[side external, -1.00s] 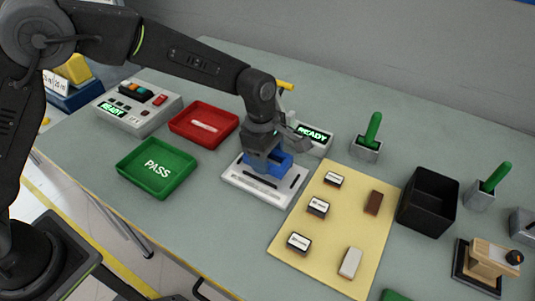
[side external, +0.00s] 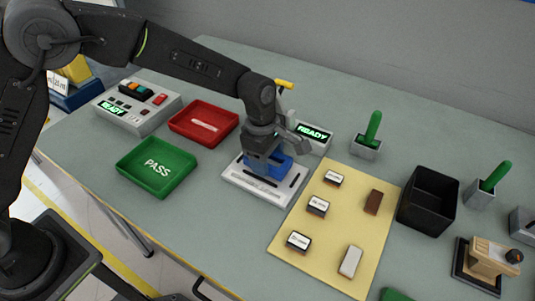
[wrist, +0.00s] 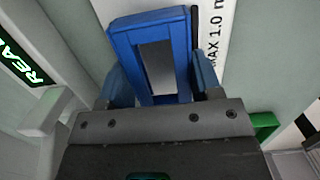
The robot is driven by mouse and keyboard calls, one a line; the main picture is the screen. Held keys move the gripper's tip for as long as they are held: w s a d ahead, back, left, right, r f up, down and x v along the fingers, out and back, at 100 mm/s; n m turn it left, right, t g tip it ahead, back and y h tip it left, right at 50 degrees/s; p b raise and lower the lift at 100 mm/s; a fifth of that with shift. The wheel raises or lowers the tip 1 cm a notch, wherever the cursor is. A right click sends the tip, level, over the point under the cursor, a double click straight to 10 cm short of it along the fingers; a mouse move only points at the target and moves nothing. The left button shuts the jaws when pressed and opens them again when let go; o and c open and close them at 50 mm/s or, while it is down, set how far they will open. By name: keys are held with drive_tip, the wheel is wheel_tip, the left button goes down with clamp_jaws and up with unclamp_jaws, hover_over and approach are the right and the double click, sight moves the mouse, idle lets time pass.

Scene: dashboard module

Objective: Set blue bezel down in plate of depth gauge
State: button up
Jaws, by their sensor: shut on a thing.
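The blue bezel (side external: 272,163) is a rectangular frame held by my gripper (side external: 262,158), directly over the white plate of the depth gauge (side external: 238,178). In the wrist view the bezel (wrist: 124,40) sits between the jaws (wrist: 160,88), which are shut on it, with a grey surface showing through its opening. The plate (wrist: 222,20) shows beside it with "MAX 1.0" print. Whether the bezel touches the plate cannot be told, as the gripper hides part of both. The gauge's display (side external: 312,133) behind reads READY.
A red tray (side external: 204,122) and a green PASS tray (side external: 157,167) are to the left. A beige mat (side external: 335,235) with several small blocks lies close on the right. A black bin (side external: 428,200) and green-handled tools (side external: 373,127) stand further right. A control box (side external: 138,108) is at the far left.

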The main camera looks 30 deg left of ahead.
drive_tip(key=shift+f, duration=0.4)
drive_tip(key=o, duration=1)
drive_tip(key=shift+s+f, duration=0.1)
drive_tip(key=shift+f, duration=0.05)
wheel_tip(320, 180, up, 14)
drive_tip(key=a, duration=0.1)
drive_tip(key=shift+a, duration=0.35)
